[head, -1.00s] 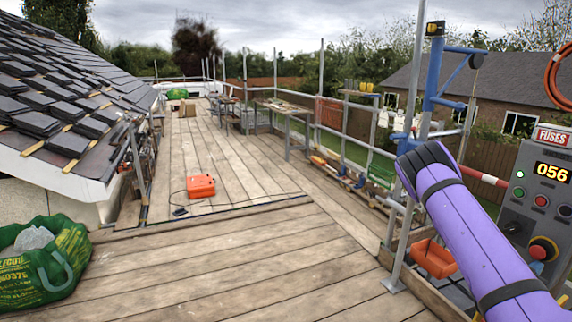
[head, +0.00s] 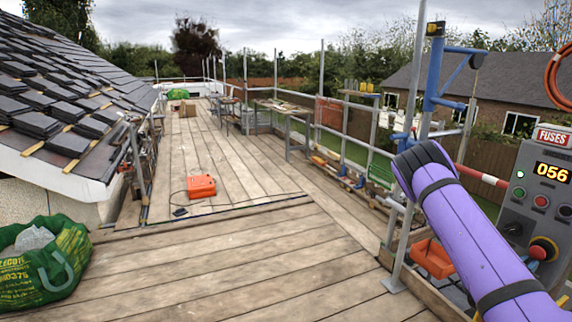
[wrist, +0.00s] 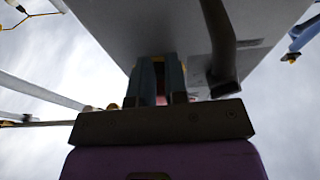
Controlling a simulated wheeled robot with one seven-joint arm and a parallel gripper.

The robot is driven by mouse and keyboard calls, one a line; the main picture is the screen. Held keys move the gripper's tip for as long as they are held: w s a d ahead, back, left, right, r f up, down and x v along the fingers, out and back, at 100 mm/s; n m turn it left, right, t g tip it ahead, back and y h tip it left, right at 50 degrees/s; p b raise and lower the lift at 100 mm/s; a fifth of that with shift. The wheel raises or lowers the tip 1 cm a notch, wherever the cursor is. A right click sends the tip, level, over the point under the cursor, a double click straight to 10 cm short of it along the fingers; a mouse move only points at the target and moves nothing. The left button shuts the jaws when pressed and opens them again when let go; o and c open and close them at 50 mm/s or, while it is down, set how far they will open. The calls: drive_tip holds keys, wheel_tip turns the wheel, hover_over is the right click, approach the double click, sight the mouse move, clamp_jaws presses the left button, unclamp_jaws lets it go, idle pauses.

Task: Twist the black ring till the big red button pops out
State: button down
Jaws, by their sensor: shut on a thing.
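The big red button (head: 538,253) sits low on the face of the grey control box (head: 519,195), at the right edge of the head view. The black ring (head: 553,244) is around it, with yellow beside it. I cannot tell the ring's turn. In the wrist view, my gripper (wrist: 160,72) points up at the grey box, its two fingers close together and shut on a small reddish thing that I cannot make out. The fingers hide most of it.
The box has a lit 056 display (head: 553,169), a FUSES label, small buttons and a black knob (head: 512,229). A dark curved piece (wrist: 221,45) hangs close right of my fingers. Scaffold poles and an orange tray (head: 432,259) are left of my arm.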

drive_tip(key=shift+w+d+r, duration=0.2)
drive_tip(key=shift+w+r, duration=0.2)
drive_tip(key=shift+w, duration=0.05)
drive_tip(key=shift+a+f, duration=0.1)
drive_tip(key=shift+f, duration=0.25)
drive_tip(key=shift+r+v, duration=0.15)
drive_tip(key=shift+v, duration=1.35)
drive_tip(key=shift+r+v, duration=0.2)
drive_tip(key=shift+v, duration=1.25)
drive_tip(key=shift+a, duration=0.1)
drive_tip(key=shift+w+a, duration=0.1)
drive_tip(key=shift+a, duration=0.05)
